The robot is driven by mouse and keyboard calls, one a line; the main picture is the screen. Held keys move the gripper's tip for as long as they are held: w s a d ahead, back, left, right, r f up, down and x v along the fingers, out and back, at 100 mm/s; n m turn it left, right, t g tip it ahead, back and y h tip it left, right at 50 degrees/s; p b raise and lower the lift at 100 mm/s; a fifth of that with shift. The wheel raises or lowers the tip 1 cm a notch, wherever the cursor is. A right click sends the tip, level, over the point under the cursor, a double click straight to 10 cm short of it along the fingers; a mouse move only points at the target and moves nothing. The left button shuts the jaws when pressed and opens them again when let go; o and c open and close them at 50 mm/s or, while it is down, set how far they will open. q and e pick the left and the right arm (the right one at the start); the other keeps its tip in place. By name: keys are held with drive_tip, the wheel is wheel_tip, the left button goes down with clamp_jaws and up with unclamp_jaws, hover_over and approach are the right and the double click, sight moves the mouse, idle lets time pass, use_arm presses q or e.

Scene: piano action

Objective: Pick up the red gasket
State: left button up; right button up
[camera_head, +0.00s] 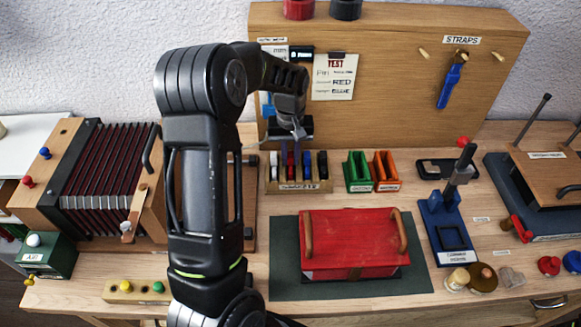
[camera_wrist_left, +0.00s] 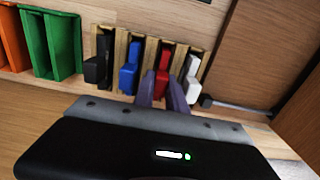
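A wooden rack (camera_head: 297,187) stands on the bench with upright coloured gaskets in its slots: white, red, blue and black from left to right in the head view. The red gasket (camera_wrist_left: 163,80) sits in its slot between the blue (camera_wrist_left: 130,72) and the white one (camera_wrist_left: 190,72) in the left wrist view. My left gripper (camera_wrist_left: 162,98) is at the rack, its two narrow fingers on either side of the red gasket's near end. The gap between them is small; I cannot tell whether they press on it. My right gripper is not in view.
Green (camera_head: 358,172) and orange (camera_head: 386,171) holders stand right of the rack. A red box (camera_head: 350,240) with wooden handles lies on a dark mat in front. A wooden panel (camera_head: 390,100) rises behind the rack. An accordion-like bellows (camera_head: 108,165) is at left.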

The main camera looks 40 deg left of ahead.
use_arm(q)
clamp_jaws()
drive_tip(key=shift+r, duration=0.2)
wheel_tip(320, 180, up, 10)
drive_tip(key=shift+f+b, duration=0.2)
drive_tip(key=shift+b, duration=0.75)
